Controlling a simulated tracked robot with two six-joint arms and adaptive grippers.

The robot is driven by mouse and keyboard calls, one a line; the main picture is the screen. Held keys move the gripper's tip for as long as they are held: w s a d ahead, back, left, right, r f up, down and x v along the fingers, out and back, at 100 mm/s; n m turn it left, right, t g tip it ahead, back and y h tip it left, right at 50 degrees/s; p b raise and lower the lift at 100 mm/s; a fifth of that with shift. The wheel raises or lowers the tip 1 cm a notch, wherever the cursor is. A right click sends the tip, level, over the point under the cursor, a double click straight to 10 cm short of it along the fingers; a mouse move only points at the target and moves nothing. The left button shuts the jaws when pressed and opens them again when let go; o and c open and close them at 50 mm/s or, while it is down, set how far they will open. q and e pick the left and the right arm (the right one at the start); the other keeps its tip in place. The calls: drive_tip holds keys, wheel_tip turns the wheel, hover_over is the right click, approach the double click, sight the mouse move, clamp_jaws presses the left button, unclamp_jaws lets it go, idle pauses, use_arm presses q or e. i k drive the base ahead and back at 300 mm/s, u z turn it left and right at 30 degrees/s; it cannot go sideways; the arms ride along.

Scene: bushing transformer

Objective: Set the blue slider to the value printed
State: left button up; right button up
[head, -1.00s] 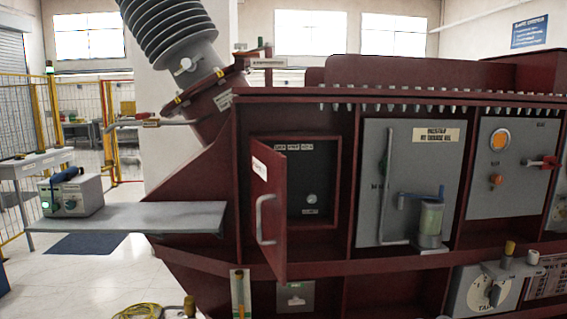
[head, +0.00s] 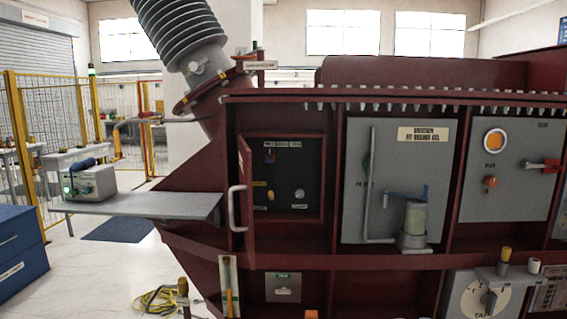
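No part that I can clearly tell is the blue slider shows, and no printed value is readable at this size. A blue lever-like part (head: 408,195) sits by a pale green cylinder (head: 415,217) on a grey panel of the dark red transformer. A red door (head: 246,200) with a pale handle stands open at the left of a dark control recess (head: 285,180). The recess holds a red part, a yellow part and a small round gauge, with labels too small to read. Neither gripper is in view.
A grey shelf (head: 140,205) juts out left from the transformer, with a grey box (head: 92,183) and a blue-handled item on it. A blue cabinet (head: 18,245) stands at the left edge. A yellow cable coil (head: 157,299) lies on the floor. Yellow fencing stands behind.

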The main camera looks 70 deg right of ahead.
sight(268, 158)
drive_tip(key=z, duration=1.5)
drive_tip(key=k, duration=0.3)
drive_tip(key=u, duration=5.35)
drive_tip(key=k, duration=0.5)
drive_tip(key=z, duration=5.8)
